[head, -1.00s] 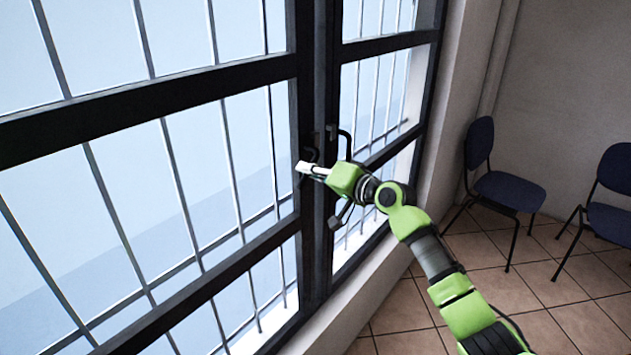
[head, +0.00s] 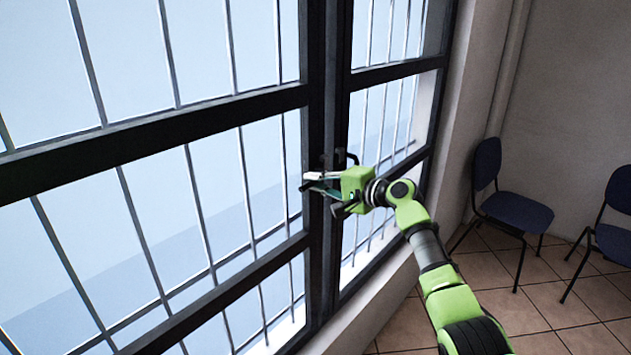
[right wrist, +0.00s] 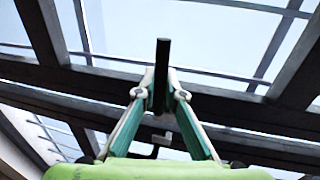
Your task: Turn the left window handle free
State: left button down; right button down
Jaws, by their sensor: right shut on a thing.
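The left window handle (right wrist: 162,65) is a dark bar. In the right wrist view it stands between the fingertips of my right gripper (right wrist: 161,97), which is shut on it. In the head view the right gripper (head: 318,184) is at the meeting frames of the two window sashes, and its fingers hide most of that handle. The right window handle (head: 348,157) is a dark curved bar just right of and above the gripper. I cannot tell the left handle's exact angle. My left gripper is not in view.
Dark window frames (head: 150,135) with thin bars outside fill the left side. The wall and sill (head: 335,335) lie below and right of the window. Two blue chairs (head: 515,211) stand on the tiled floor (head: 530,310) at right, clear of my arm.

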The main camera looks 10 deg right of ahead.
jog(key=shift+r, duration=0.2)
dwell(0.3)
jog(key=c, duration=2.2)
grip_release()
jog(key=shift+o, duration=0.5)
jog(key=shift+f, duration=0.1)
jog(key=shift+d, duration=0.1)
jog(key=v, duration=1.1)
jog(key=shift+s+d, duration=0.2)
jog(key=shift+s, duration=0.15)
